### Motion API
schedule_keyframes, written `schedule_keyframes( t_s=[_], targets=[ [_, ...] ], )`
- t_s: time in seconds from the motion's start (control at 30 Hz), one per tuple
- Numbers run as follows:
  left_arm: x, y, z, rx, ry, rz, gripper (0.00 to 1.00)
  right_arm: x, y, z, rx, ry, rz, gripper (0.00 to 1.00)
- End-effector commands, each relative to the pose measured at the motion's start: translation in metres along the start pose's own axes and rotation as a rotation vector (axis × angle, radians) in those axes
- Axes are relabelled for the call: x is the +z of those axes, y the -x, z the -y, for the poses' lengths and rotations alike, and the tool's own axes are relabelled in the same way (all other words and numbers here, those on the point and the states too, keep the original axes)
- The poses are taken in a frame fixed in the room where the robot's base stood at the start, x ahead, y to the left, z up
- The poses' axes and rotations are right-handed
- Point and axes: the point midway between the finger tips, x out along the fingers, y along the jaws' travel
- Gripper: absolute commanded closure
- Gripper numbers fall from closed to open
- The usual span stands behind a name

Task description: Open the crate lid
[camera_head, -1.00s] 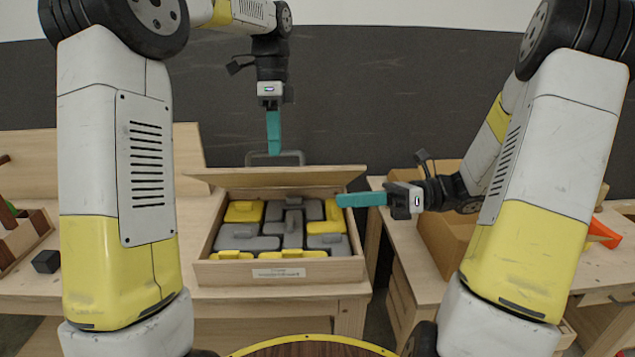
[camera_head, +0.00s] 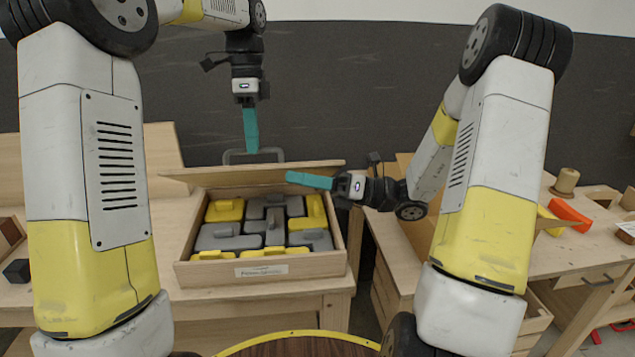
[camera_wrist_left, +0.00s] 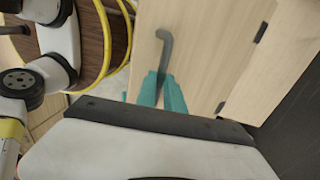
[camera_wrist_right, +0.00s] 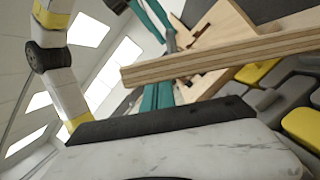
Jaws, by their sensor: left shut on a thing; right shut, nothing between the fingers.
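The wooden crate (camera_head: 190,273) stands on the table with its lid (camera_head: 200,177) raised at the back edge, tilted well up. A grey handle (camera_head: 232,158) sticks up at the lid's far edge. My left gripper (camera_head: 251,150) is shut on this handle from above; the left wrist view also shows the handle (camera_wrist_left: 164,45) between the teal fingers (camera_wrist_left: 162,90). My right gripper (camera_head: 290,177) is shut and empty, its teal fingers over the crate's right rear, close in front of the lid. The right wrist view shows the lid's edge (camera_wrist_right: 220,58) near its fingers; contact is unclear.
Grey blocks (camera_head: 220,240) and yellow blocks (camera_head: 224,212) fill the crate. A second workbench at right holds an orange item (camera_head: 570,214) and a wooden spool (camera_head: 565,181). A dark wall is behind.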

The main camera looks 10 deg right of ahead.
Motion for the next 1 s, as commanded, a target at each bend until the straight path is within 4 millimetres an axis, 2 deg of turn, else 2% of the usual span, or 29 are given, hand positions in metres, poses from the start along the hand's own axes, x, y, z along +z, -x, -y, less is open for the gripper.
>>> schedule_keyframes(
  t_s=[0.03, 0.43, 0.63, 0.87, 0.9, 0.97, 1.0],
  targets=[
    [0.004, -0.004, 0.007, -0.013, 0.01, 0.004, 1.0, 0.0, -0.004, -0.001, 0.002, 0.0, -0.001, 1.0],
    [0.004, -0.004, 0.007, -0.013, 0.009, 0.004, 1.0, 0.001, -0.006, -0.001, 0.001, 0.001, -0.001, 1.0],
    [0.004, -0.004, 0.007, -0.013, 0.009, 0.004, 1.0, 0.019, -0.011, -0.001, 0.001, 0.003, 0.001, 1.0],
    [0.003, -0.005, 0.006, -0.007, 0.007, 0.003, 1.0, 0.021, -0.011, -0.001, 0.001, 0.003, 0.004, 1.0],
    [0.002, -0.005, 0.005, -0.006, 0.006, 0.003, 0.79, 0.021, -0.011, -0.001, 0.001, 0.004, 0.004, 1.0],
    [0.002, -0.004, 0.005, -0.007, 0.005, 0.002, 0.68, 0.021, -0.011, -0.001, 0.0, 0.004, 0.003, 1.0],
    [0.002, -0.004, 0.005, -0.007, 0.004, 0.002, 0.66, 0.02, -0.011, -0.001, 0.0, 0.003, 0.003, 1.0]
  ],
)
